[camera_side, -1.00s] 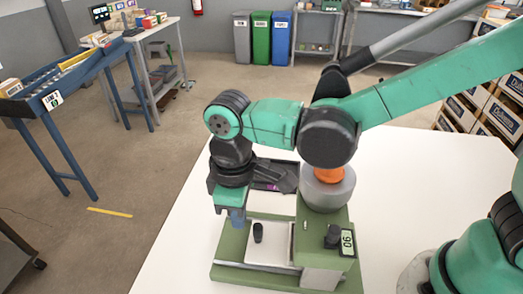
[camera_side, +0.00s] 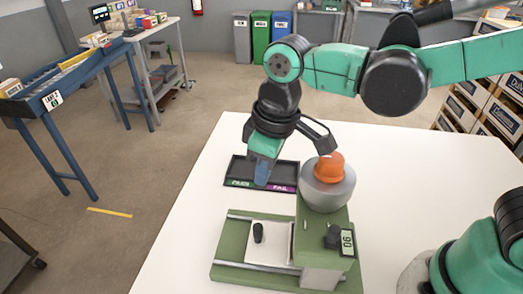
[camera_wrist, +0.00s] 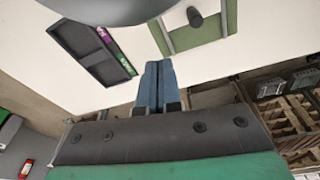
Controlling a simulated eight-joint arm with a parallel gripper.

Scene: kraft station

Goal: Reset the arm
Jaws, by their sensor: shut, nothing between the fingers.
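The green station (camera_side: 325,237) stands on the white table, with a grey dome and an orange cap (camera_side: 329,166) on top. A white plate with a black knob (camera_side: 258,232) sits on its rail base. The black tray (camera_side: 240,171) with green PASS and purple FAIL labels lies behind the station, and looks empty.
The white table (camera_side: 440,165) has clear room around the station and tray. A blue roller stand (camera_side: 75,80) is on the left. Grey, green and blue bins (camera_side: 262,38) stand at the back. Boxes (camera_side: 465,112) are stacked at the right.

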